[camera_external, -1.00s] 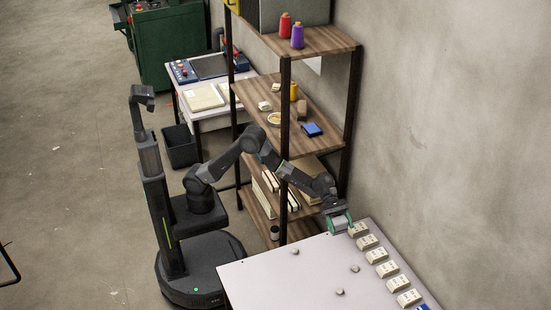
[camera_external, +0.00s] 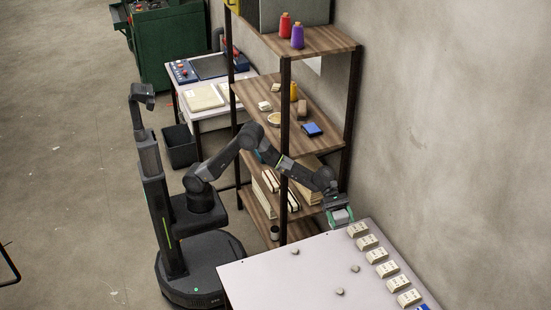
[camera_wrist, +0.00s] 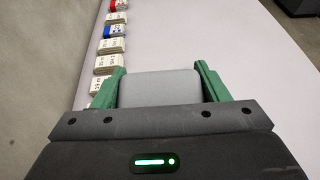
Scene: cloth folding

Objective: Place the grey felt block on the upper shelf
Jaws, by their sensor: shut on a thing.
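My gripper (camera_external: 341,219) is near the far left edge of the white table, beside the shelf unit. In the wrist view its green fingers (camera_wrist: 160,86) are shut on the grey felt block (camera_wrist: 160,88), which sits between them. The block also shows in the external view (camera_external: 342,215) as a light grey piece between the fingers. It looks held above the table edge; the exact height I cannot tell. The upper shelf (camera_external: 316,40) of the wooden unit bears a red spool (camera_external: 285,25) and a purple spool (camera_external: 297,36).
The white table (camera_external: 285,275) has a row of cream packs (camera_external: 377,256) along the wall and several small grey lumps. A dark shelf post (camera_external: 284,150) stands near my arm.

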